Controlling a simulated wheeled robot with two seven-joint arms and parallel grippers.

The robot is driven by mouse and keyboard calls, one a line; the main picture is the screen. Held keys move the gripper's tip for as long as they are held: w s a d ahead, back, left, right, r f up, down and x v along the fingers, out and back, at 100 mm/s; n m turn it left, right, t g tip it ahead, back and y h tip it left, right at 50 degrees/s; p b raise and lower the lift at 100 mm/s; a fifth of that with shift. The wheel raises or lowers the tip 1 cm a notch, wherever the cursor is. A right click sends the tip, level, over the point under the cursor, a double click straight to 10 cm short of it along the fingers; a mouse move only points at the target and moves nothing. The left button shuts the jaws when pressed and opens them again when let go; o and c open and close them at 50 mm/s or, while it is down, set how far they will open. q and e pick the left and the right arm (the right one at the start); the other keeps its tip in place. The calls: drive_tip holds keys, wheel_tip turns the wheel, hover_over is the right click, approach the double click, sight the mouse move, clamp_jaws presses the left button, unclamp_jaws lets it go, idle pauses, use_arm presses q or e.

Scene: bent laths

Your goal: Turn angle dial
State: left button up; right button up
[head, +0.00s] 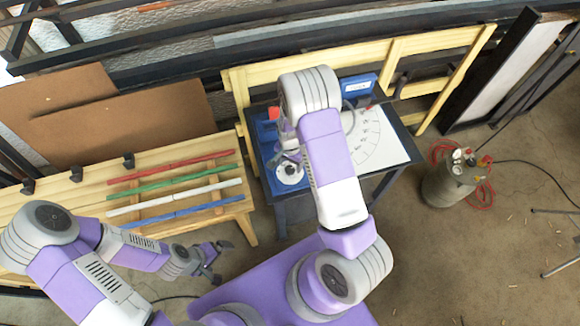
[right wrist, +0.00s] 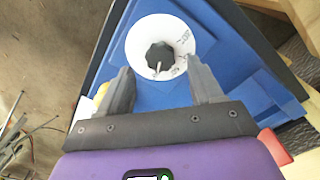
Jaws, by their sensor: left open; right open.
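The angle dial (right wrist: 185,40) is a white disc with printed marks and a black knob (right wrist: 159,56) in its middle. It sits on a blue panel in the right wrist view. It also shows in the head view (head: 290,178), partly covered by my right gripper. My right gripper (right wrist: 160,76) is open, its two grey fingers pointing toward the dial, one on each side of the knob. I cannot tell how far they are above it, and they do not hold it. My left gripper (head: 213,263) is open and empty, low beside the wooden bench.
The dial's machine stands on a dark-framed table (head: 402,142) with a white angle scale (head: 368,140) and a blue display box (head: 358,86). Red, green, white and blue laths (head: 178,202) lie on the wooden bench at left. A metal canister (head: 455,185) stands on the floor at right.

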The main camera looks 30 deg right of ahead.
sight(290, 169)
drive_tip(key=shift+f, duration=1.65)
drive_tip(key=shift+c, duration=0.3)
drive_tip(key=c, duration=1)
drive_tip(key=shift+n, duration=0.3)
drive_tip(key=n+b, duration=0.1)
drive_tip(key=n, duration=0.3)
drive_tip(key=shift+b, duration=0.4)
drive_tip(key=shift+n+b, duration=0.55)
drive_tip(key=shift+n, duration=1.55)
